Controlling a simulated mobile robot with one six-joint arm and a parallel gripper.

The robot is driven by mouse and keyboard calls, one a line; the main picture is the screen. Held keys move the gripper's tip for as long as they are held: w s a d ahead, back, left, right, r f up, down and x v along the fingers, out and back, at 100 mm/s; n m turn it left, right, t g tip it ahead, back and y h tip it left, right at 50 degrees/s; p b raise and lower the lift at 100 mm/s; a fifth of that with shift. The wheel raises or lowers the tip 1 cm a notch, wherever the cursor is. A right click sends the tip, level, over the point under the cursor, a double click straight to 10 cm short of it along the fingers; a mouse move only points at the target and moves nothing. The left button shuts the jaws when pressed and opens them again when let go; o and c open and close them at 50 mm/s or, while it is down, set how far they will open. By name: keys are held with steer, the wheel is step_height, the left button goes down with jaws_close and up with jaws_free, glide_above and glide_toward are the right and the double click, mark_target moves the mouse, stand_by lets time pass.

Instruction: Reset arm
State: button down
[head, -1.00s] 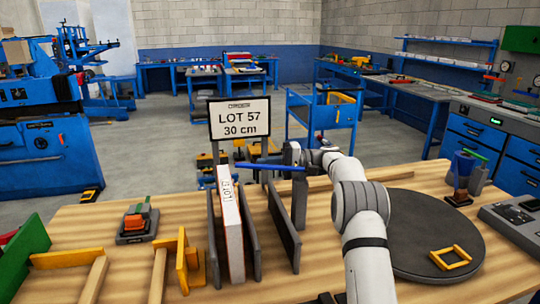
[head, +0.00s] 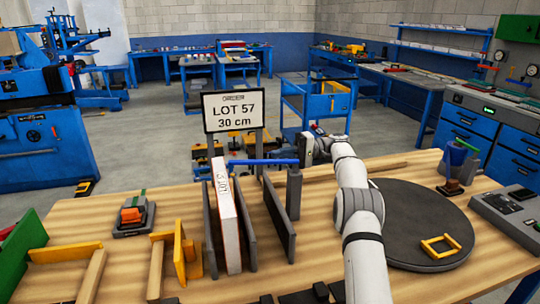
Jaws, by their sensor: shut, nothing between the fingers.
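My arm rises from the bottom right over the wooden bench. My gripper (head: 308,148) is at its far end, small in the head view, shut and empty. It is just right of a dark upright post (head: 294,192) that has a blue bar (head: 262,162) at its top. The gripper appears apart from the post. A white panel (head: 225,215) with lettering and an orange edge stands upright between dark grey plates (head: 279,215) on the bench, left of my arm.
A sign (head: 236,110) reading "LOT 57 30 cm" stands behind the plates. A dark round disc (head: 415,215) with a yellow frame (head: 440,246) lies right of my arm. A control box (head: 508,214) sits far right.

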steer(key=shift+d, duration=0.4)
